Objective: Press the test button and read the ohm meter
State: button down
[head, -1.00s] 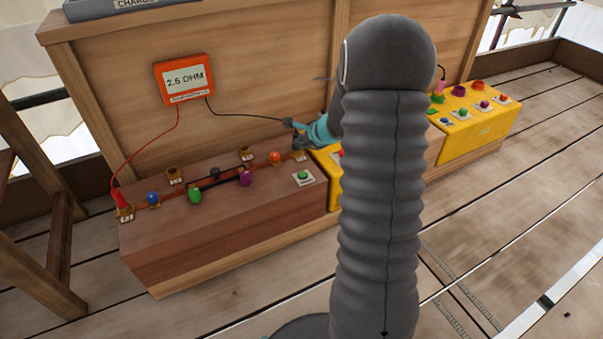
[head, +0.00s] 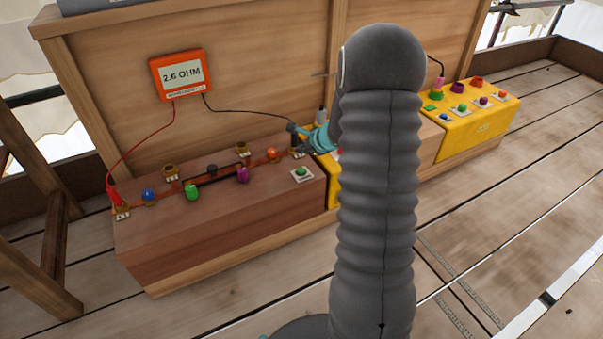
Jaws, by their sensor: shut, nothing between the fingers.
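The orange ohm meter (head: 181,75) hangs on the wooden back panel and reads 2.6 OHM. A red lead runs from it to a red plug (head: 113,194) at the left end of the wooden bench (head: 215,225). A black lead runs right to a dark plug (head: 295,142) at the bench's right-end terminal. A green button (head: 302,172) on a white plate sits near the bench's front right. My gripper (head: 297,132), with its teal part, is at the dark plug's top, behind the button. It is shut; whether it touches the plug I cannot tell.
Coloured knobs, including green (head: 192,191) and purple (head: 242,175) ones, and brass terminals line the bench top. A yellow panel (head: 470,124) with several buttons stands to the right. My grey arm hides the middle. Plank floor in front is clear.

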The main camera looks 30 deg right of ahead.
aim_at(302, 171)
notch_tip(302, 171, down, 6)
jog(key=b, duration=0.4)
jog(key=shift+b, duration=0.3)
jog(key=shift+f, duration=0.15)
dwell(0.9)
jog(key=shift+f, duration=0.25)
jog(key=shift+f, duration=0.4)
dwell(1.1)
jog(key=shift+r, duration=0.15)
jog(key=shift+r+p, duration=0.55)
jog(key=shift+r, duration=0.15)
